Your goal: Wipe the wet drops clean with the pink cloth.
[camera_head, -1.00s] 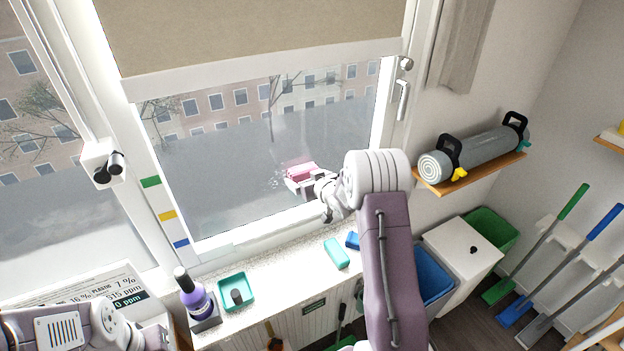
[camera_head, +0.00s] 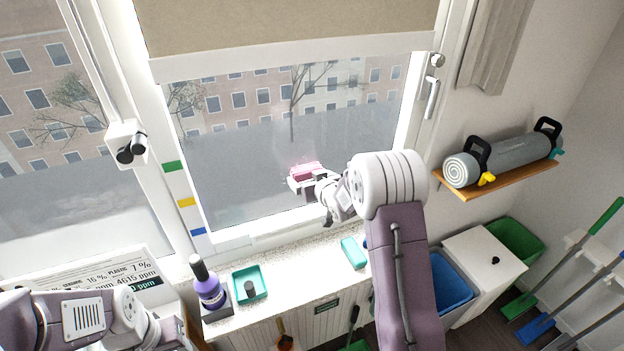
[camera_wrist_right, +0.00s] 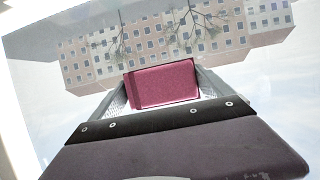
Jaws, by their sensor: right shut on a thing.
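The pink cloth (camera_head: 304,171) is a folded pad in my right gripper (camera_head: 303,182), in front of the lower part of the window pane (camera_head: 240,185). The right wrist view shows the cloth (camera_wrist_right: 163,84) between the two fingers, which are shut on it. The cloth appears at the glass, but I cannot tell whether it touches. I cannot make out clear wet drops now; the gripper and cloth cover part of the pane. My left arm shows at the bottom left of the head view, with its fingertips out of view.
The sill (camera_head: 300,276) below holds a purple bottle (camera_head: 208,288), a teal tray (camera_head: 262,283) and a teal block (camera_head: 353,253). A window handle (camera_head: 432,98) is on the right frame. A shelf (camera_head: 500,183) with a rolled mat is to the right.

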